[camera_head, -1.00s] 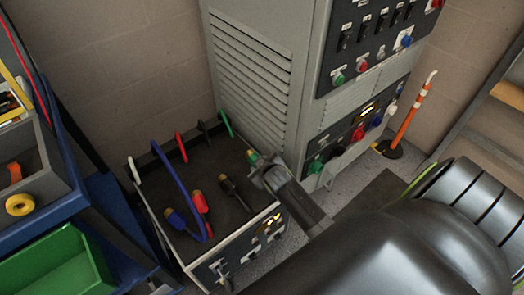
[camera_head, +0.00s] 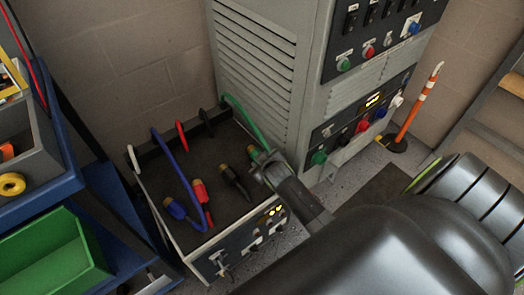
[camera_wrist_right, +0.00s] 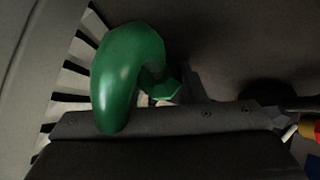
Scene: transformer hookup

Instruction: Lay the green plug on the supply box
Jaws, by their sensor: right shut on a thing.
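The green plug (camera_head: 254,152) is at the tip of my right gripper (camera_head: 265,163), over the box's right edge. Its green cable (camera_head: 240,115) rises from the box's back corner. In the right wrist view the green cable (camera_wrist_right: 128,75) bends close in front of the gripper (camera_wrist_right: 175,115), which is shut on the plug. The blue plug (camera_head: 176,208), red plug (camera_head: 201,194) and black plug (camera_head: 234,179) lie on the box top. My left gripper is not in view.
The grey cabinet (camera_head: 262,60) with a panel of coloured sockets (camera_head: 360,125) stands behind and right of the box. A blue cart with a green bin (camera_head: 50,250) stands at the left. An orange and white post (camera_head: 415,105) stands at the right.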

